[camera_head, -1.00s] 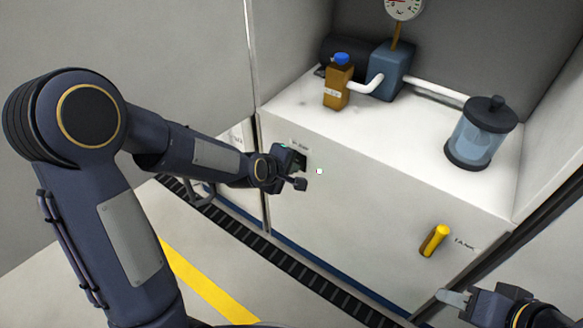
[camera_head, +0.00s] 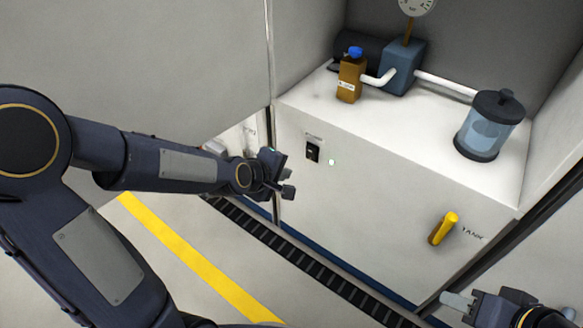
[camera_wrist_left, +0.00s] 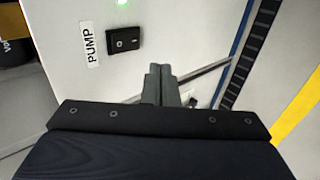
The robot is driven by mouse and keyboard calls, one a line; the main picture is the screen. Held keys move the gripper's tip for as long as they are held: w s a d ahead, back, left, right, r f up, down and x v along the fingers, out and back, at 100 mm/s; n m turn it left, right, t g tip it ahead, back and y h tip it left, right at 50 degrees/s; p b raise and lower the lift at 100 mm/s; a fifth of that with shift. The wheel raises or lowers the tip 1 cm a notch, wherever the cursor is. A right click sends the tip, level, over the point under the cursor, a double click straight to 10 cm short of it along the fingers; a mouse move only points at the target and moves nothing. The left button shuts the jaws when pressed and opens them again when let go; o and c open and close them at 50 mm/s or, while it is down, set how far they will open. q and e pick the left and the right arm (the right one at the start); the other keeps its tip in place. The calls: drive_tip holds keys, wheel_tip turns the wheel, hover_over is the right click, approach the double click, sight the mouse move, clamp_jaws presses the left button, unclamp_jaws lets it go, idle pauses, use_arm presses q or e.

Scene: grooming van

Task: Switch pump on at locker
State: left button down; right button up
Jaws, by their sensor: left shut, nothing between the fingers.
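The black pump switch (camera_head: 312,151) is a rocker on the white front panel of the locker (camera_head: 370,205), below a small label. The left wrist view shows the switch (camera_wrist_left: 123,39) beside a label reading PUMP (camera_wrist_left: 89,44). A small lamp (camera_head: 331,162) sits right of the switch; in the left wrist view the lamp (camera_wrist_left: 123,3) glows green. My left gripper (camera_head: 288,182) is shut and empty, left of and below the switch, apart from it. Its closed fingers (camera_wrist_left: 160,76) also show in the left wrist view. My right gripper (camera_head: 458,302) is at the lower right; its jaws are unclear.
A yellow handle (camera_head: 443,228) beside a TANK label sticks out of the panel. A brown bottle (camera_head: 351,76), a blue-grey pump box (camera_head: 402,68), a gauge (camera_head: 416,5) and a clear canister (camera_head: 488,127) stand above. A dark slotted floor strip (camera_head: 300,272) runs along the locker's foot.

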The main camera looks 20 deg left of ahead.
use_arm(q)
drive_tip(key=shift+s+f+v, duration=0.15)
drive_tip(key=shift+v, duration=0.8)
drive_tip(key=shift+s+f+v, duration=0.1)
drive_tip(key=shift+f+v, duration=0.1)
drive_tip(key=shift+v, duration=0.8)
drive_tip(key=shift+a, duration=0.1)
drive_tip(key=s+a+r+m+g, duration=0.1)
drive_tip(key=s+r+m+g, duration=0.1)
drive_tip(key=s+m, duration=0.6)
drive_tip(key=s+a+r+m+g, duration=0.15)
drive_tip(key=s+m, duration=0.25)
drive_tip(key=s, duration=0.8)
wheel_tip(320, 180, up, 30)
drive_tip(key=p, duration=2.9)
drive_tip(key=shift+s+r, duration=0.2)
drive_tip(key=shift+a, duration=0.1)
